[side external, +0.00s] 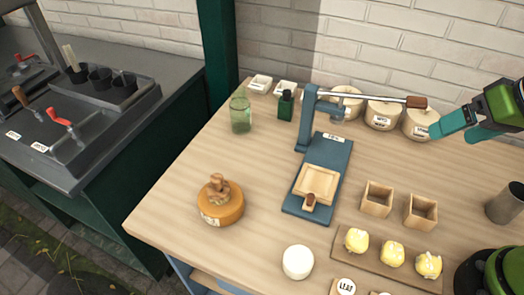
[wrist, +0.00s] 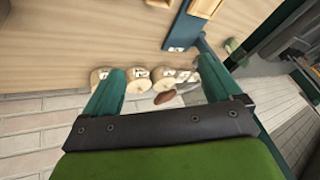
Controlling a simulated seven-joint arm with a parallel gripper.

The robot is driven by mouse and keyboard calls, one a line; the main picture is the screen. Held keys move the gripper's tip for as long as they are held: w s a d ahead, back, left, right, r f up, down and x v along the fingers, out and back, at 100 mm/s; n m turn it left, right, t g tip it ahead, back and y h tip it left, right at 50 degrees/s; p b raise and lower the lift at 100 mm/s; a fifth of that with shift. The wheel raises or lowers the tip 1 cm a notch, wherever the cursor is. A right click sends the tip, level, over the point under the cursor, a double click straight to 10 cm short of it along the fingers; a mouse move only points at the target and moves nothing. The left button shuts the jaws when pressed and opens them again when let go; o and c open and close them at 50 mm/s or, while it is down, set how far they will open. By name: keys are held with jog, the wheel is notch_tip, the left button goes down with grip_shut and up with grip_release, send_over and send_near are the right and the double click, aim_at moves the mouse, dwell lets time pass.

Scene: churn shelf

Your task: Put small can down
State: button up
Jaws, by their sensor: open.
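My gripper (side external: 450,133) has teal fingers and is open and empty at the upper right, above the table's back edge. In the wrist view its two fingers (wrist: 162,76) stand wide apart, with nothing held between them. Three round, pale labelled cans stand along the wall: a left one (side external: 346,101), a middle one (side external: 383,114) and a right one (side external: 416,124). The right can is just left of my fingertips, and I see no finger closed on it. A dark grey cup (side external: 506,204) stands at the right edge. I cannot tell which is the small can.
A blue press (side external: 331,170) with a long wood-tipped lever (side external: 415,102) stands mid-table, its lever near my gripper. Two wooden boxes (side external: 377,199), yellow lumps on a board (side external: 392,255), a green jar (side external: 240,112) and an orange round mould (side external: 220,204) stand around.

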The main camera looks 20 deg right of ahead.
jog(key=s+d+f+n+g+h, duration=0.1)
jog(key=d+f+n+g+h, duration=0.15)
jog(key=f+g, duration=0.2)
jog(key=s+d+f+n+g+h, duration=0.1)
jog(key=s+f+n+g, duration=0.15)
jog(key=f+g, duration=0.2)
jog(key=n+g+h, duration=0.6)
jog(key=n+h, duration=0.3)
jog(key=h, duration=0.2)
send_near(508, 191)
jog(key=x, duration=0.7)
jog(key=shift+s+d+f, duration=0.2)
jog(key=shift+f, duration=0.1)
jog(key=shift+x, duration=2.65)
jog(key=shift+w+r, duration=0.1)
jog(key=shift+r, duration=0.1)
jog(key=c, duration=1.2)
